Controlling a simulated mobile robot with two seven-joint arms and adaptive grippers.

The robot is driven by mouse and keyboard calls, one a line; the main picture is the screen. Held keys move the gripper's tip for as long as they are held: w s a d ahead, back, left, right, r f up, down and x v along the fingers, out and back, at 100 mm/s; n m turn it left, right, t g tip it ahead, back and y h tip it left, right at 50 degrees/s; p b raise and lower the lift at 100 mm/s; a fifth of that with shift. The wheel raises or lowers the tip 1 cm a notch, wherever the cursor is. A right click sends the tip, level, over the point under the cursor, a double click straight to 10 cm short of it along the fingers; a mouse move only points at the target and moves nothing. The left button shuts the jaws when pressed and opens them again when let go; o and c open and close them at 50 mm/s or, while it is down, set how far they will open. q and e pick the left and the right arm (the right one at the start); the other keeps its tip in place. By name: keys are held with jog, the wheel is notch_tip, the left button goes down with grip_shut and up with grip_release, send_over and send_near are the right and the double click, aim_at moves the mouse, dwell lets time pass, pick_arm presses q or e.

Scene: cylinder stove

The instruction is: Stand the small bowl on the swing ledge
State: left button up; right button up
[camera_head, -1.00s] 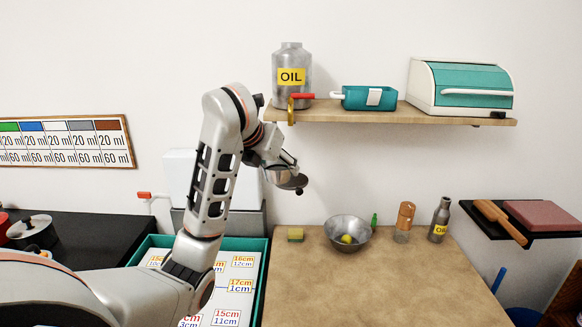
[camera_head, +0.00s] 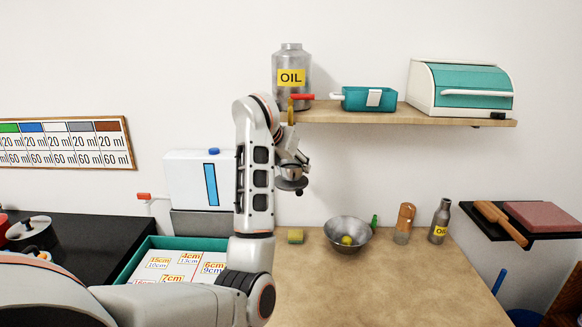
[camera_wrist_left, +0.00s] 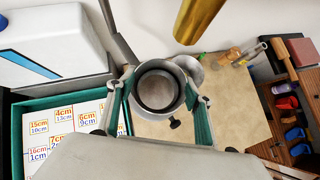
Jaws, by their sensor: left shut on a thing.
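The small bowl (camera_wrist_left: 157,90) is a round grey metal bowl, seen from above in the left wrist view. My left gripper (camera_head: 292,170) is shut on it, with a green-padded finger on each side. I cannot tell whether the bowl touches the plate. My right gripper is out of view.
A brass piece (camera_wrist_left: 197,20) hangs close by, under the wall shelf (camera_head: 400,115). A white canister (camera_head: 190,180) stands left of my arm.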

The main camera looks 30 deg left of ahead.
pick_arm(q)
jog(key=shift+f, duration=0.5)
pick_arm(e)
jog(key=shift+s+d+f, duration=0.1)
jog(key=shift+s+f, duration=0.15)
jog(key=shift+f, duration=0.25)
